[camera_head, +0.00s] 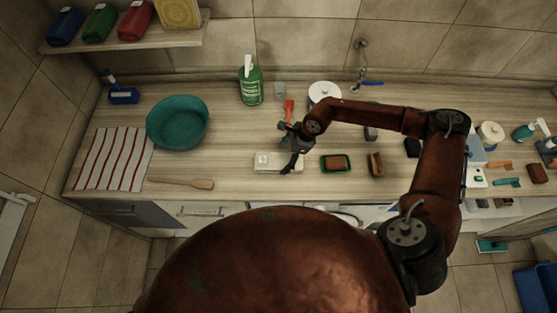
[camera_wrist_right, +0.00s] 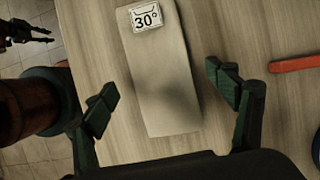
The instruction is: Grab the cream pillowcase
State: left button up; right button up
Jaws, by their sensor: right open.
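The cream pillowcase (camera_head: 266,161) lies folded flat at the front of the wooden counter. In the right wrist view the pillowcase (camera_wrist_right: 163,85) is a long pale shape with a white "30°" label (camera_wrist_right: 146,16) at its far end. My right gripper (camera_head: 289,154) is above the pillowcase's right part, open and empty. In the right wrist view the open fingers of the right gripper (camera_wrist_right: 165,95) are on either side of the pillowcase, apart from it. A dark jaw, seemingly my left gripper (camera_wrist_right: 25,32), shows at the upper left there; its opening is unclear.
A red-handled tool (camera_head: 289,109) lies behind the pillowcase. A sponge in a green dish (camera_head: 336,163) and a brush (camera_head: 376,164) are to its right. A wooden spoon (camera_head: 182,183), striped towel (camera_head: 112,158) and teal basin (camera_head: 178,122) are to its left. A green bottle (camera_head: 251,86) stands behind.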

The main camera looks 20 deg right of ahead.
jog(key=shift+w+a+f, duration=0.25)
jog(key=shift+a+f, duration=0.4)
jog(key=shift+f, duration=0.3)
jog(key=shift+a+f, duration=0.1)
jog(key=shift+f, duration=0.15)
pick_arm(q)
jog(key=shift+w+r, duration=0.45)
jog(key=shift+w, duration=0.1)
pick_arm(e)
jog(key=shift+c, duration=0.2)
pick_arm(q)
jog(key=shift+s, duration=0.15)
pick_arm(e)
jog(key=c, duration=1.5)
